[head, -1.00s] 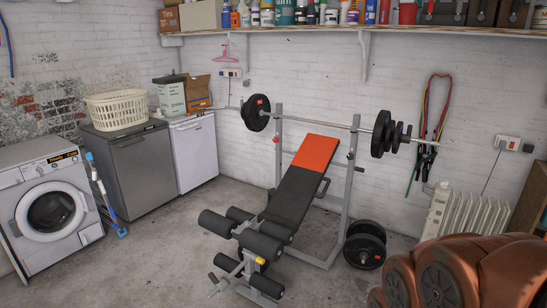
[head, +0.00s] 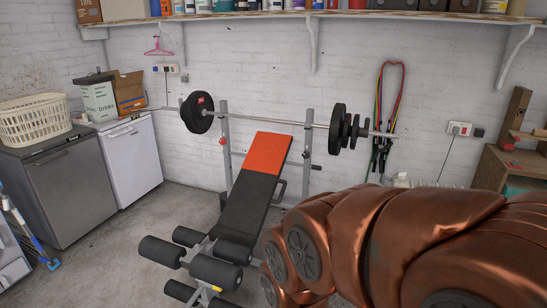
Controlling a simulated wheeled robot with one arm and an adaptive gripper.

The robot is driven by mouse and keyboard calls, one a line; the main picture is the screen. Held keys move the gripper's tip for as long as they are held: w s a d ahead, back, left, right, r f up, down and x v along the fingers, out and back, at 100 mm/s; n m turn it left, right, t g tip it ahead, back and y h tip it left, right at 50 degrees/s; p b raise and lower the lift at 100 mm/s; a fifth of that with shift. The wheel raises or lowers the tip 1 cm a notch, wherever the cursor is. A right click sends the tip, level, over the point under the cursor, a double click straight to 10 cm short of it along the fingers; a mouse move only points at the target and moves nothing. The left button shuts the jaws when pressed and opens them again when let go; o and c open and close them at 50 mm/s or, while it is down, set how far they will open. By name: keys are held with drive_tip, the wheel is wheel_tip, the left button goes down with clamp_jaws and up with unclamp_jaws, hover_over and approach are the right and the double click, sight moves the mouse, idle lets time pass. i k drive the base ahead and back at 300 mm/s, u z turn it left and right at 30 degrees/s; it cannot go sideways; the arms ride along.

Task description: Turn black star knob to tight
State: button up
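The weight bench (head: 247,192) stands in the middle of the head view, with a black and red backrest and grey uprights. I cannot make out a black star knob for certain. A small dark part (head: 316,167) sticks out to the right of the right upright, too small to identify. A red knob (head: 221,141) sits on the left upright. A small yellow part (head: 217,288) shows low on the front leg frame. My copper arm covers the lower right, hiding the bench's right foot. My gripper is not in view.
A loaded barbell (head: 263,120) rests across the uprights, its right end reaching toward hanging coloured bands (head: 381,140). A wooden bench (head: 490,170) is at right. Floor left of the bench is clear.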

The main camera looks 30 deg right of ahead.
sight(306, 155)
drive_tip(key=u, duration=0.05)
drive_tip(key=i, duration=0.6)
drive_tip(key=z, duration=1.15)
drive_tip(key=k, duration=0.25)
drive_tip(key=z, duration=0.7)
drive_tip(key=i, duration=1.1)
drive_tip(key=u, duration=1.2)
drive_tip(key=i, duration=0.75)
drive_tip(key=u, duration=0.8)
